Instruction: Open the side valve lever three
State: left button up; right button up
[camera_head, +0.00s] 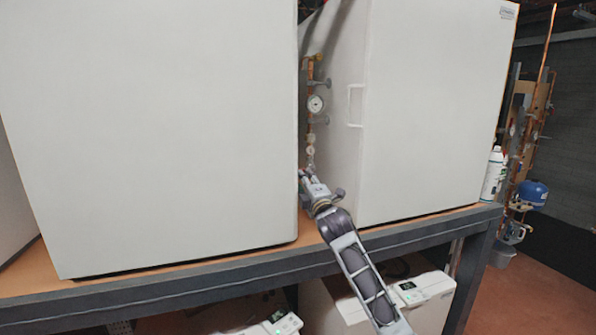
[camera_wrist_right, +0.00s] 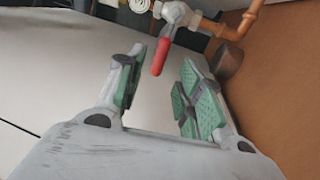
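A valve lever with a red handle (camera_wrist_right: 161,57) shows in the right wrist view, joined to a grey metal valve body (camera_wrist_right: 178,14) on copper piping. My right gripper (camera_wrist_right: 160,85) is open, with its green-padded fingers apart. The red handle appears beyond and between the fingertips, nearer the left finger; I cannot tell whether it touches. In the head view my right gripper (camera_head: 308,178) reaches into the gap between two large white cabinets, just below the piping with a round gauge (camera_head: 315,103). The red handle cannot be made out there. My left gripper is not in view.
The left white cabinet (camera_head: 150,130) and right white cabinet (camera_head: 430,110) bound a narrow gap. The right one has a side handle (camera_head: 355,105). Both stand on a wooden-topped bench with a dark front edge (camera_head: 180,290).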

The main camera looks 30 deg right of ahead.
aim_at(303, 170)
jog(key=shift+p+x, duration=1)
jog(key=shift+x, duration=2.55)
grip_shut()
